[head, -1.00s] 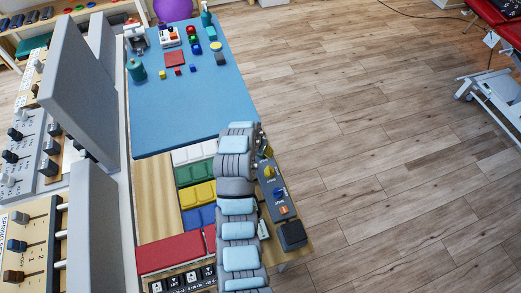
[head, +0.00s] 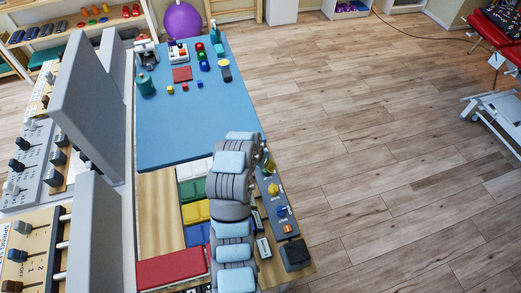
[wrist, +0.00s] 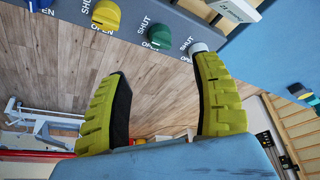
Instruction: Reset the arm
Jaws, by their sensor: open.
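My gripper (wrist: 160,70) is open in the wrist view, with its two yellow-green fingers wide apart and nothing between them. Past the fingers I see bare floor and a grey panel (wrist: 172,22) with a yellow knob (wrist: 106,15), a green knob (wrist: 159,36) and a white-tipped lever near the right finger; I cannot tell if the finger touches it. In the head view my arm stands over the workbench, and the gripper is small and partly hidden behind the arm at the bench's right edge.
The blue mat (head: 190,130) holds small blocks, a teal jar (head: 146,86) and a red square (head: 182,74). Coloured trays, including a yellow one (head: 196,211), lie left of my arm. A tall grey divider (head: 92,100) stands at left.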

